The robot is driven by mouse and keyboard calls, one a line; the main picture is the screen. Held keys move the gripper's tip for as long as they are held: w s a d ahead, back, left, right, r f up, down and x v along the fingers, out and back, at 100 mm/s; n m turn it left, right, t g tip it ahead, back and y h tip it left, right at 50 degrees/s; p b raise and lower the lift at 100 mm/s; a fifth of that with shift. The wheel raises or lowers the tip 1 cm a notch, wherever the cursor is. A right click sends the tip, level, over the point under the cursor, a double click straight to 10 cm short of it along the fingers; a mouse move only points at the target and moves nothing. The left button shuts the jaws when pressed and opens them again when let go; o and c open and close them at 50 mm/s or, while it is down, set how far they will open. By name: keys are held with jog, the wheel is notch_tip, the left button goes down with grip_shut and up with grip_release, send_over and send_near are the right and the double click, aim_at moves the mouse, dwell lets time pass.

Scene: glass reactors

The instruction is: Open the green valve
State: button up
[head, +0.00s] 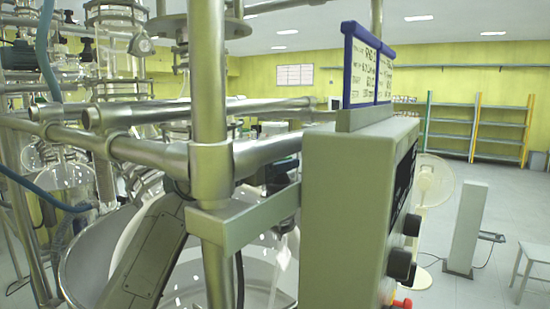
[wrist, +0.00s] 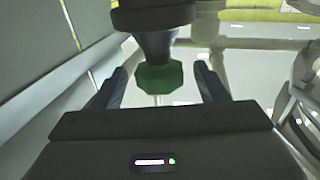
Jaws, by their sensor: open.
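The green valve (wrist: 160,78) shows in the wrist view as a faceted green knob below a dark, round fitting (wrist: 152,18). My gripper (wrist: 162,68) is open, with one dark finger on each side of the knob. Gaps show between the knob and both fingers, so neither appears to touch it. How deep the knob sits between the fingers is hard to tell. In the head view I cannot make out the green knob; the metal frame and grey control box cover much of that area.
In the head view, a metal pipe frame (head: 208,120) and a grey control box (head: 345,205) stand close in front. A large glass vessel (head: 190,280) is behind the frame. Other glassware (head: 115,50) stands at left. Open floor (head: 515,210) lies at right, before shelves (head: 475,130).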

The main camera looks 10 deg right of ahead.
jog(key=shift+c, duration=0.4)
jog(key=c, duration=0.9)
jog(key=shift+b, duration=0.35)
jog(key=shift+s+d+f+n+t+y+b, duration=0.15)
jog(key=shift+n+t+y+b, duration=0.45)
jog(key=shift+b, duration=0.3)
jog(key=shift+n+t+y+b, duration=0.7)
jog(key=shift+n+t+b, duration=0.1)
jog(key=shift+t+b, duration=0.3)
jog(key=shift+r+y, duration=0.25)
jog(key=shift+y, duration=0.05)
jog(key=o, duration=1)
